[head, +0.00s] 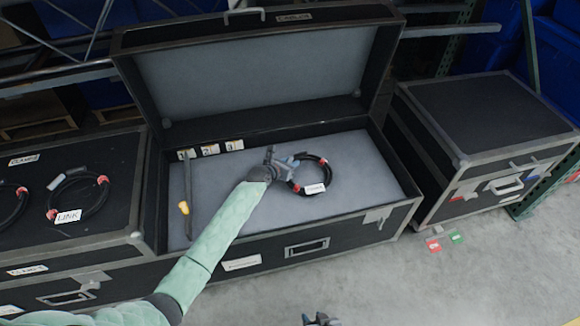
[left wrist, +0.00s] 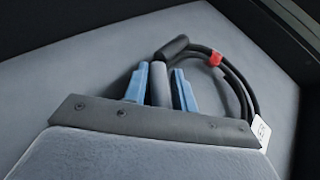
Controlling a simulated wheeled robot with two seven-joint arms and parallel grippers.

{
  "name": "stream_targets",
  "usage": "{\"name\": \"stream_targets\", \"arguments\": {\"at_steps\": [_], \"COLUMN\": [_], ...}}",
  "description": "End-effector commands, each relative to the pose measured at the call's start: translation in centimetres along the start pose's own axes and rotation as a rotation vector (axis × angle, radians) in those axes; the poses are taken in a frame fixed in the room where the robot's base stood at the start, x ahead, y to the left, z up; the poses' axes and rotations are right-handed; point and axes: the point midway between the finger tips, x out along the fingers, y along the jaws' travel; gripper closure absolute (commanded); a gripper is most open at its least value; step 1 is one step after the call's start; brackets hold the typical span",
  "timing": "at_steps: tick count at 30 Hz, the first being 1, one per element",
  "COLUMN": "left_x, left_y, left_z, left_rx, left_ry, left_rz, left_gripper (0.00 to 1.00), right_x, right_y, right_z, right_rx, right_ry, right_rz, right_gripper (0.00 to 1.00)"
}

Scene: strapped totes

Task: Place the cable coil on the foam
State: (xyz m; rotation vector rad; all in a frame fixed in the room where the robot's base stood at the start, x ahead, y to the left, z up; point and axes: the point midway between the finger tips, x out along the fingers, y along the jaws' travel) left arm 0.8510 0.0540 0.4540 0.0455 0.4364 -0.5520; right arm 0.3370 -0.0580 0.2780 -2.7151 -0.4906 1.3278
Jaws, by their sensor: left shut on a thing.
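The black cable coil (head: 324,172) with red bands and a white tag is at the grey foam (head: 350,150) inside the open black case. My left gripper (head: 284,160) is shut on the coil's thick grey connector end, with the blue fingers (left wrist: 160,88) on either side of it in the left wrist view. The coil (left wrist: 243,85) reaches to the right of the fingers there, close over the foam (left wrist: 60,75). I cannot tell whether it touches the foam. My right gripper (head: 320,319) shows only in part at the bottom edge, away from the case.
A yellow-and-grey tool (head: 186,208) lies at the case's left side, near numbered tags (head: 210,150). The lid (head: 260,75) stands open behind. A closed case (head: 55,190) at left bears other coils (head: 78,200). Another case (head: 490,130) stands at right. Foam right of the coil is clear.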

Motion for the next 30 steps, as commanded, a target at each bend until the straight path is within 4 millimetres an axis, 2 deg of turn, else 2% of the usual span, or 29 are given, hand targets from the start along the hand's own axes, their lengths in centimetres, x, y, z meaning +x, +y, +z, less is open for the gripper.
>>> {"name": "stream_targets", "arguments": {"at_steps": [3,10,11,13,14,23,26,30], "left_x": [0.6,0.7,0.7,0.7,0.7,0.6,-0.1,-2.0], "left_y": [0.2,0.1,0.1,0.1,0.1,0.1,0.1,0.1], "left_z": [-1.3,-1.6,-1.8,-1.7,-1.7,-1.6,-1.6,-1.6], "left_rx": [0.001,0.001,0.002,0.002,0.001,0.001,0.0,0.0], "left_ry": [0.0,0.001,0.002,0.002,0.002,0.001,0.0,0.0], "left_rz": [0.001,0.0,0.0,0.0,0.0,0.0,0.0,0.0], "left_gripper": [1.0,1.0,0.67,0.53,0.51,0.51,0.51,0.51], "right_x": [0.3,0.3,0.3,0.3,0.3,0.3,0.2,0.0], "right_y": [0.1,0.1,0.1,0.2,0.2,0.2,0.2,0.2], "right_z": [0.3,0.4,0.4,0.4,0.3,0.1,0.0,-0.3], "right_rx": [0.0,0.0,0.0,0.0,0.0,-0.001,-0.001,-0.002], "right_ry": [0.0,-0.002,-0.002,-0.001,-0.001,0.001,0.001,0.001], "right_rz": [0.0,0.001,0.001,0.001,0.001,0.002,0.002,0.002], "right_gripper": [0.64,0.64,0.64,0.64,0.64,0.64,0.64,0.64]}}
